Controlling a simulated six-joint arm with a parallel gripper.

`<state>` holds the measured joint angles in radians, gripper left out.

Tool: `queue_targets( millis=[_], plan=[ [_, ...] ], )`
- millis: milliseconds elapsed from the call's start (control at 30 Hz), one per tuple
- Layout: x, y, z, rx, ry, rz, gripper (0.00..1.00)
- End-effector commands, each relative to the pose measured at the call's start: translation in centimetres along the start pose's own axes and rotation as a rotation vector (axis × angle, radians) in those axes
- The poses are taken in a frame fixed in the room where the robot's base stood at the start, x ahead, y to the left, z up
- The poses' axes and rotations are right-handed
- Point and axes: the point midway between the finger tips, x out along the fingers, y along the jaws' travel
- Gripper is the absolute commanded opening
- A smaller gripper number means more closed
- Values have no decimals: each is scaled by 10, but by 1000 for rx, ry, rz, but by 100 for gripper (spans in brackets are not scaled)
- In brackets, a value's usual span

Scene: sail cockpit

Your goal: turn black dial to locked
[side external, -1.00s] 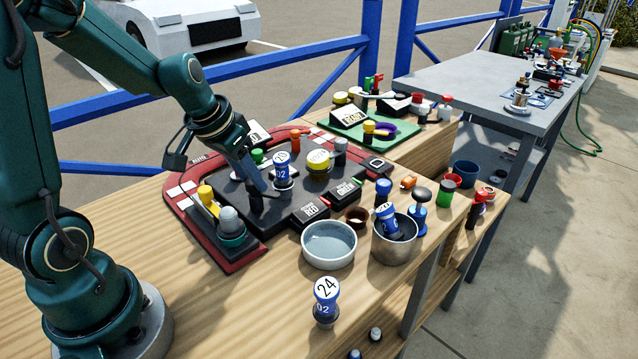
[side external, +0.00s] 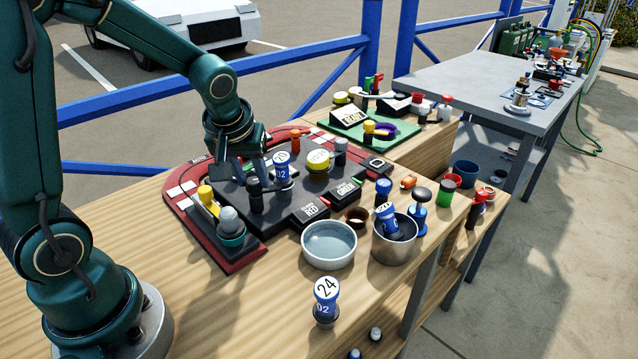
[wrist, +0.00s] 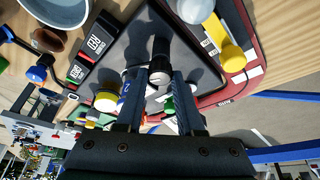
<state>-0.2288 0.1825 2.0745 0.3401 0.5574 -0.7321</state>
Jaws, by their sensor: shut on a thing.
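The black dial (side external: 256,199) stands upright on the dark panel (side external: 286,207), near the panel's left front. In the wrist view the black dial (wrist: 160,48) shows between my two fingertips, with a pale grey face toward the camera. My gripper (side external: 252,176) points down over it, one finger on either side. In the wrist view my gripper (wrist: 155,80) is shut on the black dial. The fingers hide part of the dial, and I cannot read any mark or locked position on it.
A blue knob (side external: 281,169) stands close right of my gripper, with a yellow-topped knob (side external: 318,162) beyond. A yellow lever (side external: 206,192) and a grey-domed knob (side external: 230,222) stand to the left. A grey bowl (side external: 328,246) and a metal pot (side external: 394,252) are in front.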

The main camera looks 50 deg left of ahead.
Motion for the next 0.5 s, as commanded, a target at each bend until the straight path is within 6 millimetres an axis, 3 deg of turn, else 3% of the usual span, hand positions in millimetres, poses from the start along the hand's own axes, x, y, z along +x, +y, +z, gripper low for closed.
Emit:
queue_targets(
  millis=[500],
  plan=[
    [0,3,-1,-358,1,-147,0]
  ],
)
